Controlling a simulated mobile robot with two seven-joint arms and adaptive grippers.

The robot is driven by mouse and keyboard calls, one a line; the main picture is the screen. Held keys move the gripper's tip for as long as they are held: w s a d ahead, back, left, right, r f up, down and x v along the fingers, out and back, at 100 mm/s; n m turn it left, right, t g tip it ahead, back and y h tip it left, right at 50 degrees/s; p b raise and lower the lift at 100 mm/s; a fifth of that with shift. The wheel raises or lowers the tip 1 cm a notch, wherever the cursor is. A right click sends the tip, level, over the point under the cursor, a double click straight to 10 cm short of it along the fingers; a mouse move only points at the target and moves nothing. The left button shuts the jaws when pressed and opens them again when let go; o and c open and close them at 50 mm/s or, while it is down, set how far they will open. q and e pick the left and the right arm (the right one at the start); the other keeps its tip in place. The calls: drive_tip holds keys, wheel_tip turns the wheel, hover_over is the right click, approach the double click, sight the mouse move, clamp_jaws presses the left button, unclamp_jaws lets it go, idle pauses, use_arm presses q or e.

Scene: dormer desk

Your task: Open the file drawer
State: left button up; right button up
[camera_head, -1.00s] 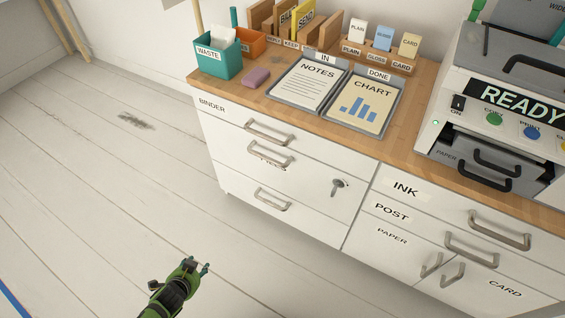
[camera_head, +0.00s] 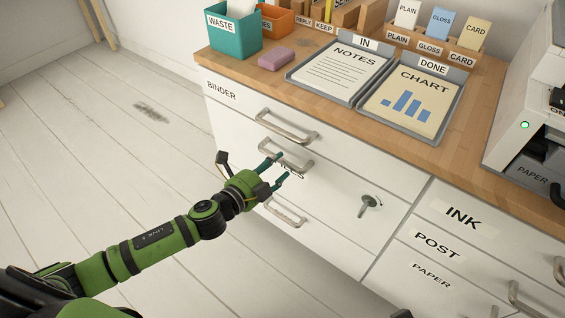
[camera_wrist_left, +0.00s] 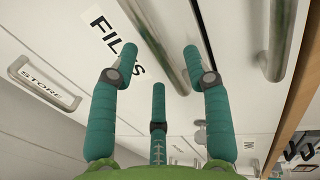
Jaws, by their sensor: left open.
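The file drawer (camera_head: 335,190) is in the white desk cabinet, below the drawer labelled BINDER, and looks shut. Its grey bar handle (camera_head: 297,161) is partly behind my left fingers in the head view. In the left wrist view the handle (camera_wrist_left: 153,38) runs between my fingertips, beside the FILES label (camera_wrist_left: 112,36). My left gripper (camera_head: 277,170) is open with its teal fingers spread at the handle. One fingertip overlaps the handle's end in the picture; I cannot tell whether they touch.
The binder handle (camera_head: 286,127) sits close above and a lower drawer handle (camera_head: 286,213) close below. A key (camera_head: 370,205) sticks out of the front at the right. Trays and boxes stand on the wooden top (camera_head: 250,82). The floor at left is clear.

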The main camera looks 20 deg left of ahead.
sight(281, 162)
use_arm(q)
drive_tip(key=shift+x, duration=1.65)
clamp_jaws()
drive_tip(key=shift+s, duration=0.1)
